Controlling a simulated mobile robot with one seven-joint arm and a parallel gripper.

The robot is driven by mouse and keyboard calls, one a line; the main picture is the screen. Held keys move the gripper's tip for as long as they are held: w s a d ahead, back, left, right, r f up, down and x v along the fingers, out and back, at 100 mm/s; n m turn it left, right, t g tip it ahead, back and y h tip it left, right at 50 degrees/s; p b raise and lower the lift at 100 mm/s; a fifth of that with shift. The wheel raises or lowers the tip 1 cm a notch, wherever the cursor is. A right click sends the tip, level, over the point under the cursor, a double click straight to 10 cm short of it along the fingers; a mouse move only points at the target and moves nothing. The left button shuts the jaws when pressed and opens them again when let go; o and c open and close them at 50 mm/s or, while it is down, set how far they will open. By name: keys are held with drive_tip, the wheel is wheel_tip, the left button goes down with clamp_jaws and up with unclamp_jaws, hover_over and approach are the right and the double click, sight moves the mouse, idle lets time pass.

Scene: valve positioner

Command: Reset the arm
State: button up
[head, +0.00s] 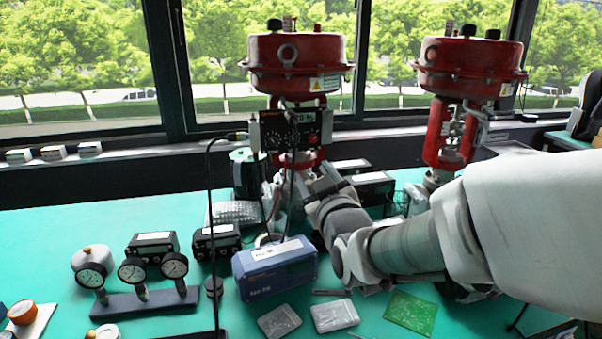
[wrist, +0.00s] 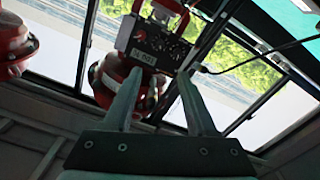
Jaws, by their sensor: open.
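My arm (head: 395,245) reaches in from the right in the head view, over the green bench. My gripper (wrist: 157,90) shows in the wrist view with its two fingers apart and nothing between them. Beyond the fingertips is the black positioner box (wrist: 152,45) on the red valve. In the head view the same positioner (head: 292,130) is mounted on the left red valve actuator (head: 297,65), and my wrist is just below and in front of it. The fingertips are hard to make out in the head view. I cannot tell whether they touch the positioner.
A second red valve (head: 468,70) stands at the right, behind my arm. A blue box (head: 275,268) sits below my wrist. Gauges (head: 132,271) stand at left. Clear packets (head: 334,315) and a green board (head: 411,312) lie in front. A black cable (head: 210,230) hangs from the positioner.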

drive_tip(key=s+d+f+m+g+h, duration=0.1)
drive_tip(key=s+d+f+m+g, duration=0.2)
drive_tip(key=s, duration=0.5)
drive_tip(key=s+d+f+m+g+h, duration=0.15)
drive_tip(key=s+d+g, duration=0.25)
drive_tip(key=s, duration=0.4)
drive_tip(key=s+d+f+m+g+h, duration=0.1)
drive_tip(key=s+d+f+m+g, duration=0.2)
drive_tip(key=s, duration=0.5)
wheel_tip(320, 180, up, 17)
drive_tip(key=s+n+g+p, duration=0.1)
drive_tip(key=s+g+p, duration=0.1)
drive_tip(key=p, duration=1.5)
drive_tip(key=shift+r+p, duration=0.15)
drive_tip(key=shift+p, duration=0.2)
drive_tip(key=shift+a, duration=0.1)
